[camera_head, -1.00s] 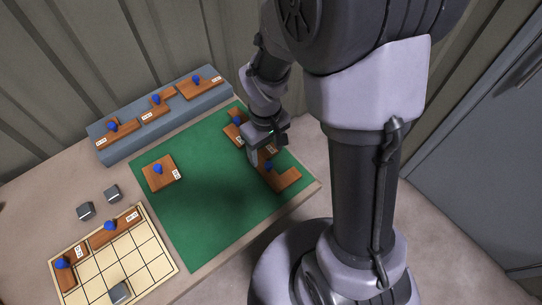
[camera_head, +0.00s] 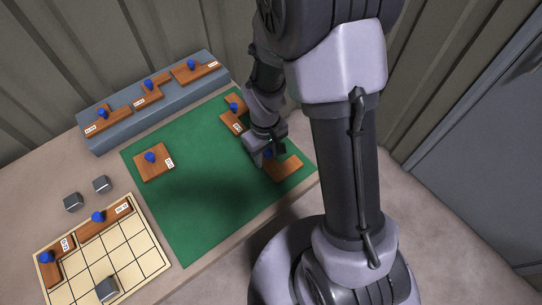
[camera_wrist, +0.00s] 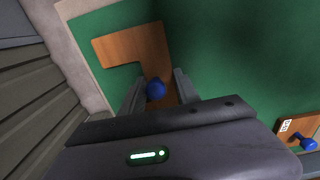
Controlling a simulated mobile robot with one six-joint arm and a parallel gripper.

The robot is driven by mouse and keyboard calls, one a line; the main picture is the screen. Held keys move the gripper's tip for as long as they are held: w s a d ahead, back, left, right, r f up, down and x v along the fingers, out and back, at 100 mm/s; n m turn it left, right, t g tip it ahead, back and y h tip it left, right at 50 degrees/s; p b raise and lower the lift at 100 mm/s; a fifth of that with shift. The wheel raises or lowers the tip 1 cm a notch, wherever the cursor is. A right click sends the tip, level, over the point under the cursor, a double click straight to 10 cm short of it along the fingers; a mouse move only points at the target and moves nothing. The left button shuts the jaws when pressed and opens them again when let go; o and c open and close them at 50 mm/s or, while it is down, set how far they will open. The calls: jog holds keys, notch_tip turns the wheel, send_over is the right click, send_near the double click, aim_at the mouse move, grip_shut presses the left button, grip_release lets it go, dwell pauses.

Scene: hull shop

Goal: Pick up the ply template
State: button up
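Several flat brown wooden templates with blue knobs are in the head view; which one the task means I cannot tell. An L-shaped template (camera_head: 286,168) lies near the right edge of the green mat (camera_head: 205,205). My gripper (camera_head: 264,156) is low over its knob end and hides part of it. In the wrist view, the L-shaped template (camera_wrist: 120,47) lies below my gripper (camera_wrist: 158,88). Its blue knob (camera_wrist: 155,91) stands between the two separated fingers, with gaps visible on both sides. Another template (camera_head: 233,121) lies just behind, and a squarish one (camera_head: 150,170) lies at the mat's left.
A blue-grey ledge (camera_head: 165,115) at the back holds three templates. A pale gridded board (camera_head: 140,262) at front left holds two templates and a grey cube (camera_head: 107,289). Two more grey cubes (camera_head: 73,202) sit beside it. The mat's middle is clear.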

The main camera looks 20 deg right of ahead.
grip_shut()
jog(key=shift+r, duration=0.1)
jog(key=shift+r, duration=0.35)
jog(key=r, duration=0.1)
jog(key=r+p, duration=0.2)
jog(key=shift+s+a, duration=0.25)
jog(key=s+a, duration=0.3)
jog(key=s+a+p, duration=0.1)
jog(key=s+a, duration=0.2)
jog(key=a, duration=0.1)
jog(key=s+a+r+p, duration=0.1)
jog(key=s+a, duration=0.3)
jog(key=shift+s+a, duration=0.1)
jog(key=shift+a, duration=0.1)
jog(key=shift+r, duration=0.1)
notch_tip(320, 180, up, 7)
jog(key=p, duration=0.6)
